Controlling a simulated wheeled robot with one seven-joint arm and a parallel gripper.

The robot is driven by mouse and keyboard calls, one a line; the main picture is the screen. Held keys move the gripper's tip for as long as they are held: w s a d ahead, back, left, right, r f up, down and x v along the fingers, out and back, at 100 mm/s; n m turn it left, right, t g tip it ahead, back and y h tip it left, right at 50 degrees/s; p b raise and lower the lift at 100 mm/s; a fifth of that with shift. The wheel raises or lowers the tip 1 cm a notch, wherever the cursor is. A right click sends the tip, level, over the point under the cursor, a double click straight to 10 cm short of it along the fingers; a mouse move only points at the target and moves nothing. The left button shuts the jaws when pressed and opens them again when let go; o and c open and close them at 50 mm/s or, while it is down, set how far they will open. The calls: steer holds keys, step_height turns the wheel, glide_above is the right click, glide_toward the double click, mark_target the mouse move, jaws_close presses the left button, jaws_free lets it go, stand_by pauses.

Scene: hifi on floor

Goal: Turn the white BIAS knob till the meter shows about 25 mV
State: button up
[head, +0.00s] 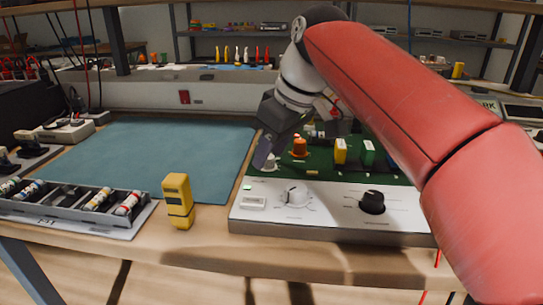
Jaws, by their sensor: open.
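A white knob (296,194) with a ring of marks stands on the white front panel (330,218) of a unit near the table's front edge. Its label is too small to read. A small pale rectangle (253,203), perhaps a display, lies left of the knob; no reading can be made out. A black knob (372,202) is on the panel's right. My gripper (265,153) points down above the panel's back left corner, behind and left of the white knob and apart from it. It is open, and nothing shows between its fingers.
A green circuit board (315,172) with orange, yellow and green parts lies behind the panel. An upright yellow device (178,201) stands left of the unit. A tray (70,204) of small bottles is at the far left. The blue mat (160,150) is clear.

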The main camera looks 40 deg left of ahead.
steer(key=shift+a+f, duration=0.15)
steer(key=shift+f, duration=0.2)
jaws_close()
